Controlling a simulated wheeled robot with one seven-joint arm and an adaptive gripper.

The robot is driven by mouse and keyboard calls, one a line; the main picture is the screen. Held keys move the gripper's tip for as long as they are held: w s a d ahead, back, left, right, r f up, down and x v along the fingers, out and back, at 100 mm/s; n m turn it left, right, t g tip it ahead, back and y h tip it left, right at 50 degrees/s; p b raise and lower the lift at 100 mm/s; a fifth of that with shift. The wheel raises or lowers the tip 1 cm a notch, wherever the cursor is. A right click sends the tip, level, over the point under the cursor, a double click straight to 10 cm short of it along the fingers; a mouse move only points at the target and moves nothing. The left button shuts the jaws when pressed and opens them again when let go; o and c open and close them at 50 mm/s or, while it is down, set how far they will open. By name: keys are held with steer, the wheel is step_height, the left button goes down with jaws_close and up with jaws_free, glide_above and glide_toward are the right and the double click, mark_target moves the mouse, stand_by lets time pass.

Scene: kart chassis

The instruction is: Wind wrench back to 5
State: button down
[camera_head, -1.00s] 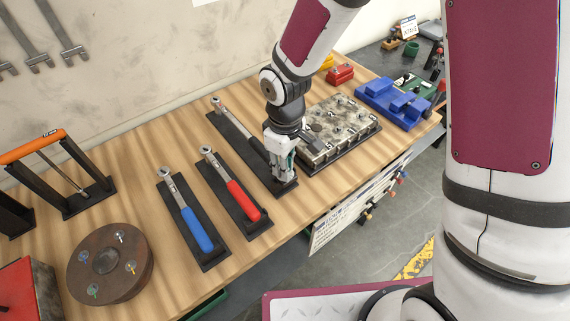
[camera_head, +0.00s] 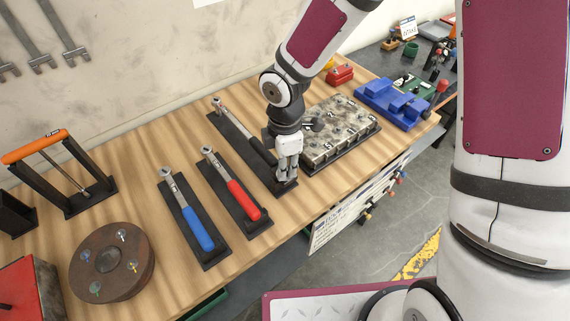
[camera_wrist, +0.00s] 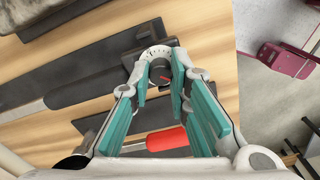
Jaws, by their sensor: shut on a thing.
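Three torque wrenches lie on black trays on the wooden bench. The black-handled wrench (camera_head: 250,140) is the farthest right, beside the red-handled wrench (camera_head: 243,198) and the blue-handled wrench (camera_head: 197,229). My gripper (camera_head: 287,178) points down at the handle end of the black wrench. In the wrist view, its teal-padded fingers (camera_wrist: 159,84) are shut about the end knob. A pale dial (camera_wrist: 152,54) with tick marks and a red pointer (camera_wrist: 166,77) shows there. Its numbers are too small to read. The red handle (camera_wrist: 168,139) also shows in the wrist view, below the fingers.
An engine block (camera_head: 338,130) stands close right of my gripper. A blue fixture (camera_head: 393,103) is farther right. A brown round disc (camera_head: 112,275) and an orange-handled frame (camera_head: 60,180) are at left. The bench's front edge is close to the wrench ends.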

steer(key=shift+n, duration=1)
steer(key=c, duration=1.5)
jaws_free()
